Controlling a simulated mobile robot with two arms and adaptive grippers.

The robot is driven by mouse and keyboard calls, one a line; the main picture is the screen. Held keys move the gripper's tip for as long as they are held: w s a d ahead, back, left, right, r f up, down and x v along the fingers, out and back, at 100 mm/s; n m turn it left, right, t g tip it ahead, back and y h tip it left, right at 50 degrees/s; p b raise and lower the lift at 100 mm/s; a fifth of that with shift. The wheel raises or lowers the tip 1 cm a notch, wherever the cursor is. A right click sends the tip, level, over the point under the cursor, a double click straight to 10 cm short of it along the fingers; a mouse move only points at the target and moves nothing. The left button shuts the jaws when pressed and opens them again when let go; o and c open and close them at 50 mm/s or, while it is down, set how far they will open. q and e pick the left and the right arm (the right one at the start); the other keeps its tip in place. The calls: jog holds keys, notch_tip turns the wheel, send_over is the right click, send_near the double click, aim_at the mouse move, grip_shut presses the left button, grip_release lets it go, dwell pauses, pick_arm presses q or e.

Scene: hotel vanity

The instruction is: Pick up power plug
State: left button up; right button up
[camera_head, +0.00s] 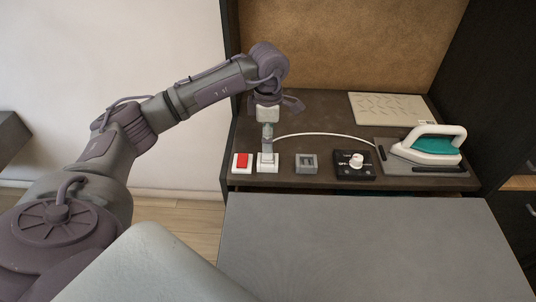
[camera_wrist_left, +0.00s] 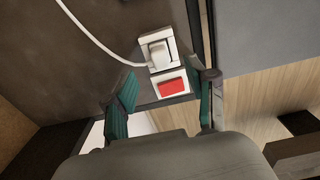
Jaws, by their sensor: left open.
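The white power plug (camera_head: 267,149) stands in a white socket block (camera_head: 268,164) near the vanity's front left edge. A white cord runs from it toward the iron. In the left wrist view the plug (camera_wrist_left: 159,51) sits on its socket, beyond the fingertips. My left gripper (camera_head: 268,110) is above and slightly behind the plug, pointing down. Its fingers are spread, and nothing is held between them. In the wrist view the open fingers (camera_wrist_left: 168,80) frame the red switch more than the plug. My right gripper is not in view.
A red switch (camera_head: 242,161) is just left of the socket. A grey block (camera_head: 306,163), a black dial box (camera_head: 354,164) and a teal-and-white iron (camera_head: 430,146) on a grey pad stand to the right. A pale patterned board (camera_head: 392,108) lies behind. A dark side panel borders the left.

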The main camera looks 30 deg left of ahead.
aim_at(267, 158)
pick_arm(q)
jog(key=shift+f, duration=0.5)
notch_tip(267, 158, down, 4)
jog(key=shift+s+f+p, duration=0.1)
jog(key=shift+f+p, duration=0.15)
jog(key=shift+p, duration=0.75)
jog(key=shift+f, duration=0.2)
grip_shut()
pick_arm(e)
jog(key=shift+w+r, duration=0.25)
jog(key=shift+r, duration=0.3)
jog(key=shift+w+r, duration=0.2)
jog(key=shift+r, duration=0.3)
